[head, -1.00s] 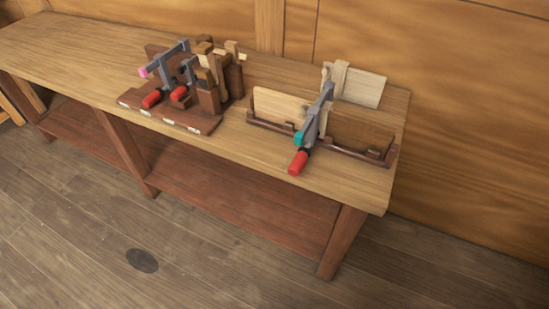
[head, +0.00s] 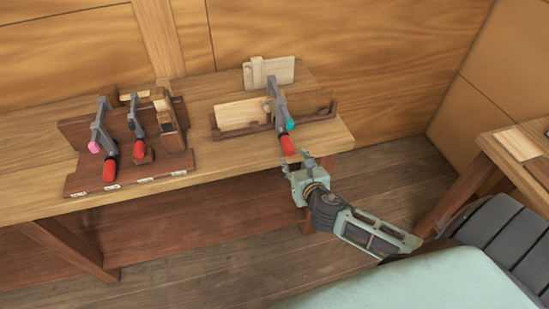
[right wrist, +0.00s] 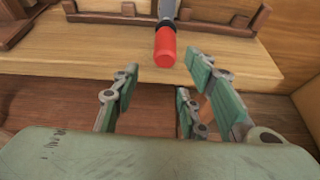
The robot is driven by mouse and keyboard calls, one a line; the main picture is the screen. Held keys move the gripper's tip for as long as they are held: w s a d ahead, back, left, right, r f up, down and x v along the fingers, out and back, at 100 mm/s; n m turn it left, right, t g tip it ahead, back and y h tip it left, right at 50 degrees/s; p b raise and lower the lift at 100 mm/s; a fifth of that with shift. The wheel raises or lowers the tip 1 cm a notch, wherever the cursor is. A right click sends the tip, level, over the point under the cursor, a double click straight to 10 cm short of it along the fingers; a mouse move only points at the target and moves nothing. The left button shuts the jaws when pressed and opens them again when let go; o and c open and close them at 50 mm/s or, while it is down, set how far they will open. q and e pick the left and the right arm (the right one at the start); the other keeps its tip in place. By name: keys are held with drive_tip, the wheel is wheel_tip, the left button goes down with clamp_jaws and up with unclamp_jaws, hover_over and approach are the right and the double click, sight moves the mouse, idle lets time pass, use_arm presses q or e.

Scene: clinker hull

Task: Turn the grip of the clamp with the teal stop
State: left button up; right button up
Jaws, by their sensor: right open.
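The clamp with the teal stop (head: 290,125) has a grey bar (head: 279,102) and a red grip (head: 287,145) that points toward me over the bench's front edge. It is set at a dark wooden rack (head: 308,117) with light boards. My right gripper (head: 299,160) is open just in front of and below the red grip, apart from it. In the right wrist view the red grip (right wrist: 165,46) lies ahead, above the gap between the open fingers (right wrist: 158,82). The teal stop is out of that view. My left gripper is not in view.
A dark wooden stand (head: 130,175) at the left holds a clamp with a pink stop (head: 94,147), another red-gripped clamp (head: 138,132) and wooden pieces. The bench top (head: 225,160) is clear between stand and rack. Another table (head: 520,150) is at the right.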

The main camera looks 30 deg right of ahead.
sight(289, 152)
drive_tip(key=x, duration=0.4)
drive_tip(key=shift+w+d+r, duration=0.15)
drive_tip(key=shift+d+r, duration=0.1)
drive_tip(key=shift+d, duration=0.15)
drive_tip(key=shift+x, duration=1.05)
drive_tip(key=shift+w+f+p, duration=0.3)
drive_tip(key=shift+w, duration=0.4)
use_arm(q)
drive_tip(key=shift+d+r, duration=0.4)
use_arm(e)
clamp_jaws()
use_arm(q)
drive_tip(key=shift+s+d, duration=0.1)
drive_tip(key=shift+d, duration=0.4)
